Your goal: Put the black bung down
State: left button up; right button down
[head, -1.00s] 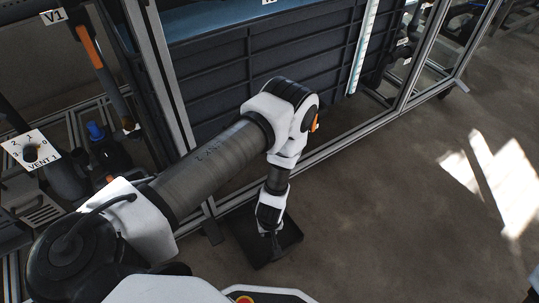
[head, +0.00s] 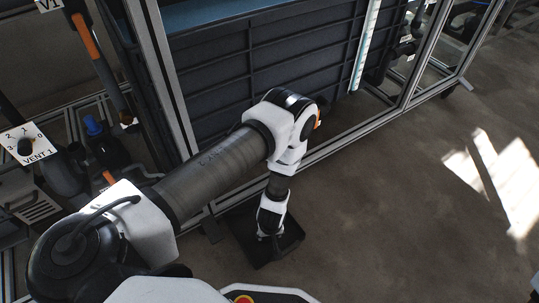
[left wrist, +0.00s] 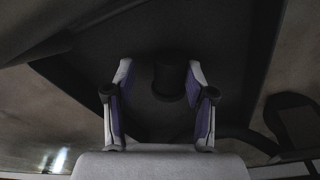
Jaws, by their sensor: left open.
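The black bung (left wrist: 171,82) shows in the left wrist view as a dark, round-ended shape between the fingers of my left gripper (left wrist: 159,70). The fingers are open, with dark gaps showing on both sides of the bung. Beneath it is a dark flat tray (left wrist: 222,45). In the head view my left gripper (head: 274,246) points down over this black tray (head: 291,238) on the floor. The bung cannot be made out there. Deep shadow hides whether the bung's base touches the tray. My right gripper is in neither view.
A framed rack with a dark ribbed panel (head: 300,60) stands just behind the tray. A VENT 1 plate (head: 38,158) and a blue-topped fitting (head: 93,126) are at the left. The brown floor (head: 400,220) to the right is clear.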

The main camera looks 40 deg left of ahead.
aim_at(270, 239)
pick_arm(q)
notch_tip(270, 239, up, 12)
jog(key=s+d+p, duration=0.1)
jog(key=p, duration=0.5)
jog(key=s+r+m+g+h, duration=0.1)
jog(key=s+r+m, duration=0.7)
jog(key=s, duration=0.6)
jog(key=shift+a+r+m, duration=0.3)
jog(key=shift+a+r, duration=0.05)
